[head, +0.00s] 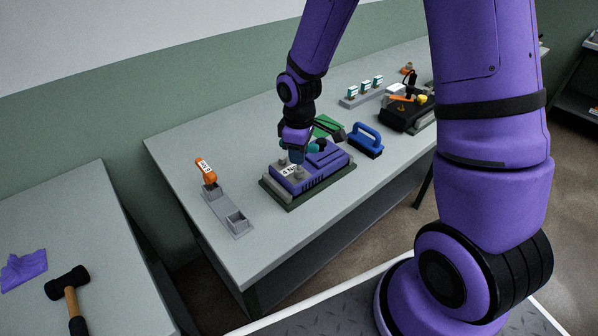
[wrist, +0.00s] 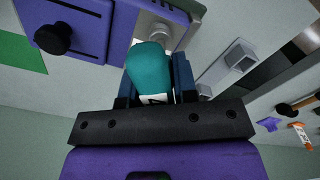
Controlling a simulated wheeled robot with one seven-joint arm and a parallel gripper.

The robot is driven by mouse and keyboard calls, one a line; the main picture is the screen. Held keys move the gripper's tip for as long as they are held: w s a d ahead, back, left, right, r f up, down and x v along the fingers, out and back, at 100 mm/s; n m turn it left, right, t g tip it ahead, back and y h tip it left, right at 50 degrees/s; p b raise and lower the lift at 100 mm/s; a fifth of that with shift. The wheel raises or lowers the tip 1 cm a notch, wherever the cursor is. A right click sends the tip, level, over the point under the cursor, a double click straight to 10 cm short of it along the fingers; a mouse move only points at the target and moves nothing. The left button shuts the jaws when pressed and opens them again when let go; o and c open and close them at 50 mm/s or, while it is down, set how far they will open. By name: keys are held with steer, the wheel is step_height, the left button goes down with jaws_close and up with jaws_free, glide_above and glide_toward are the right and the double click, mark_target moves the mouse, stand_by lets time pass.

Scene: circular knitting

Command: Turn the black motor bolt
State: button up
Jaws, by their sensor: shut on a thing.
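My gripper (wrist: 158,85) is shut on a teal-handled tool (wrist: 149,64) that carries a white label. In the head view my gripper (head: 297,156) is over the left part of the purple motor unit (head: 325,160). In the wrist view the purple unit (wrist: 105,20) fills the top left. A black round knob-like part (wrist: 52,37) sits on it, apart from the tool; I cannot tell whether it is the motor bolt. A grey round part (wrist: 160,30) shows just beyond the teal handle. The tool's tip is hidden, so I cannot tell what it touches.
A grey holder (head: 219,209) with an orange labelled tool (head: 205,170) and an empty slot stands left of the unit. A blue-handled block (head: 366,139) stands to its right. Several other parts lie farther back. A mallet (head: 68,285) and purple cloth (head: 23,269) lie on the left table.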

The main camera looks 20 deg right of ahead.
steer(key=shift+r, duration=0.1)
steer(key=shift+r, duration=2.35)
